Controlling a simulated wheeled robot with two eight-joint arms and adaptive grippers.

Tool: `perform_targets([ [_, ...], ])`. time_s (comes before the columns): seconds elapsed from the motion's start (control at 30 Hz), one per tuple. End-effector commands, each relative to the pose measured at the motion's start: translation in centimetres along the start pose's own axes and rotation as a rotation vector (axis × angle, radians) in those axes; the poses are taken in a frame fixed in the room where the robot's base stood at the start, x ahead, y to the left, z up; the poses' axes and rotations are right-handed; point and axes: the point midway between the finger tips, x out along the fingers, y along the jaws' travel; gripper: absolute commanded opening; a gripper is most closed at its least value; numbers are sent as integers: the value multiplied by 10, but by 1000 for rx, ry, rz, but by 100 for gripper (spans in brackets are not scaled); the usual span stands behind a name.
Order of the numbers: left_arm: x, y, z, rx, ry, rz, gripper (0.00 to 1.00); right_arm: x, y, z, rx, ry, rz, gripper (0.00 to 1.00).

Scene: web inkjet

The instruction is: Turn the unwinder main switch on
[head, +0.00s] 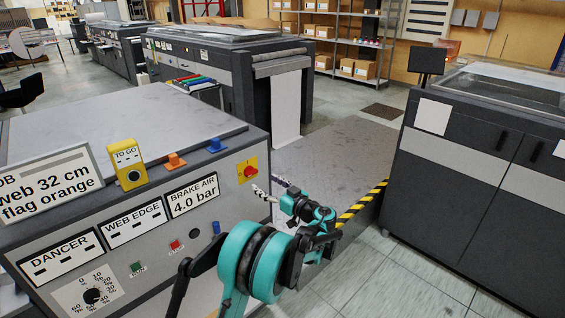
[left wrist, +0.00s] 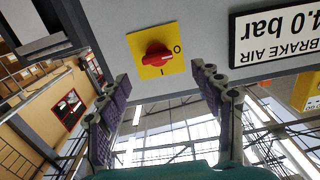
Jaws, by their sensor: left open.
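The main switch is a red rotary knob on a yellow plate (head: 248,170) at the right end of the grey unwinder's front panel. In the left wrist view the red knob (left wrist: 157,55) lies across the plate, with one end towards the O mark at right; the I mark is below it. My left gripper (head: 271,187) is just right of and below the switch in the head view, its fingers apart and empty. In the left wrist view the gripper's fingertips (left wrist: 161,74) stand either side of the knob, and no contact shows. My right gripper is in neither view.
The BRAKE AIR label (head: 194,195) is left of the switch. A yellow TO GO counter (head: 128,165) and orange and blue clips (head: 216,144) sit on the panel's top edge. A dark cabinet (head: 481,180) stands at right, across open floor (head: 425,287).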

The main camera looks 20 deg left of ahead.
Motion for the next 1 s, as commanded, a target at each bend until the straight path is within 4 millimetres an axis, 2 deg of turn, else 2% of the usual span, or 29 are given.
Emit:
perform_targets([
  [0.17,11,2,1,-18,24,-7,66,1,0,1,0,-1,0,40],
  [0.4,50,2,1,-16,22,-7,66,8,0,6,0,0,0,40],
  [0.6,74,2,0,-16,22,-6,66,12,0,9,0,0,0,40],
  [0.93,80,3,-2,-15,21,-4,66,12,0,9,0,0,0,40],
  [0.97,80,3,-2,-15,21,-4,63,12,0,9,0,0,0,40],
  [1.0,79,3,-2,-15,21,-4,52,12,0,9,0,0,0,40],
])
